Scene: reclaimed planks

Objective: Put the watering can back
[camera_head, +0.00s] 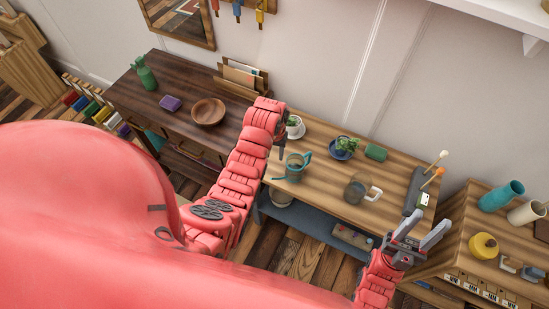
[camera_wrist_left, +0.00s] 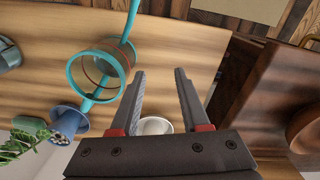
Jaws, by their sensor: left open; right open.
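The teal watering can (camera_head: 295,167) stands on the light wooden table (camera_head: 325,195), near its left end. In the left wrist view the can (camera_wrist_left: 98,72) shows its round teal rim and long thin teal parts. My left gripper (camera_head: 282,151) is beside the can, on its left in the head view. In the left wrist view the left gripper (camera_wrist_left: 160,75) is open with nothing between its fingers, and the can is apart from them. My right gripper (camera_head: 426,234) is open and empty near the table's right front corner.
Behind the can are a white pot (camera_head: 294,131) and a blue potted plant (camera_head: 343,154). A grey mug-like vessel (camera_head: 356,190) stands to its right. A dark table (camera_head: 180,118) with a wooden bowl (camera_head: 208,112) is on the left. The table between can and vessel is clear.

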